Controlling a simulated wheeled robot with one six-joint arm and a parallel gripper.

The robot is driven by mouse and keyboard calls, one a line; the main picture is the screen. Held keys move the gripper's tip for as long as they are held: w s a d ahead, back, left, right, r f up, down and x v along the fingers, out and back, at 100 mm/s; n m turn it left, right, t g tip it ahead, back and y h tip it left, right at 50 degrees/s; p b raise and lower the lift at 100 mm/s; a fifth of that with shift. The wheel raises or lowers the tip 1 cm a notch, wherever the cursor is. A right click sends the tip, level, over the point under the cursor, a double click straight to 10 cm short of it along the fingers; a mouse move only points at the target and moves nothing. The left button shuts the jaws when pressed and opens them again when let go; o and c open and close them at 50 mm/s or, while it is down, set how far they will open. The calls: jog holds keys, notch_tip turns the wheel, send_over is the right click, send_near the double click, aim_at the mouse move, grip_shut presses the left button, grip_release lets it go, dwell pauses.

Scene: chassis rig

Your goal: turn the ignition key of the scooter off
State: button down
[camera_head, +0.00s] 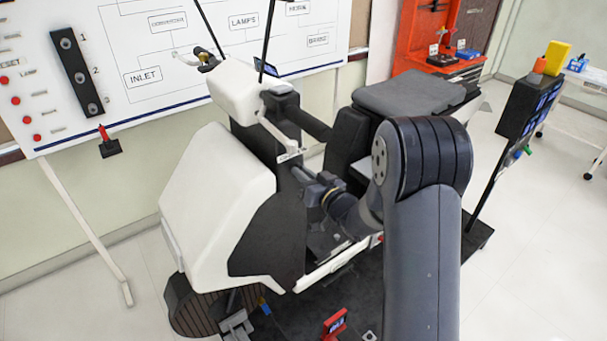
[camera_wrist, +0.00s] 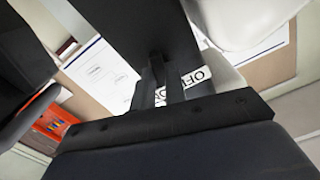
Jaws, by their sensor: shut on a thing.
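The white and black scooter (camera_head: 225,190) stands in the middle of the head view. My gripper (camera_head: 302,176) reaches the dark panel behind its front shield, just below a small white label (camera_head: 289,156). In the wrist view my gripper (camera_wrist: 160,72) has its narrow fingers close together against the dark panel (camera_wrist: 140,30). It is shut on the ignition key, which the fingers hide. A white label reading OFF (camera_wrist: 198,76) is right of the fingers, with part of another marking between them. The key's turned position cannot be told.
A wiring board (camera_head: 150,50) stands behind the scooter. The black seat (camera_head: 410,92) is close to my arm. A dark box on a stand (camera_head: 527,107) is at the right. Open floor shows at the far right.

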jog(key=n+b, duration=0.3)
jog(key=b, duration=0.3)
jog(key=shift+b, duration=0.35)
jog(key=c, duration=1.4)
grip_release()
jog(key=shift+c, duration=0.2)
jog(key=shift+s, duration=0.1)
